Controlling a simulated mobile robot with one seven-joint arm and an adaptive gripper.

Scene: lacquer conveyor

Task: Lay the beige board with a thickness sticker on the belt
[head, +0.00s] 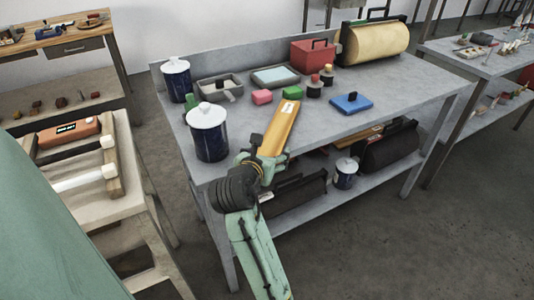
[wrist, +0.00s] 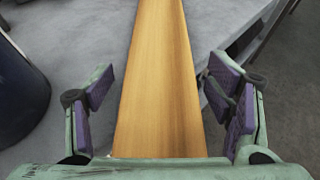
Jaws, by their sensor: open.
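A long yellowish-tan board (head: 281,128) lies near the front edge of the grey workbench, with a small white label close to its far end. In the wrist view the board (wrist: 158,85) runs lengthwise between the purple-padded fingers of my gripper (wrist: 160,92). The fingers are open, with a gap on both sides of the board. In the head view my gripper (head: 264,157) is at the board's near end. On the left stand, a small conveyor-like frame (head: 116,163) has wooden rails and dark and white rollers; I cannot clearly tell a belt on it.
White-lidded blue cans (head: 209,134) stand left of my gripper; one also shows in the wrist view (wrist: 18,95). An orange device (head: 69,132) sits on the left stand. The bench's right front is clear.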

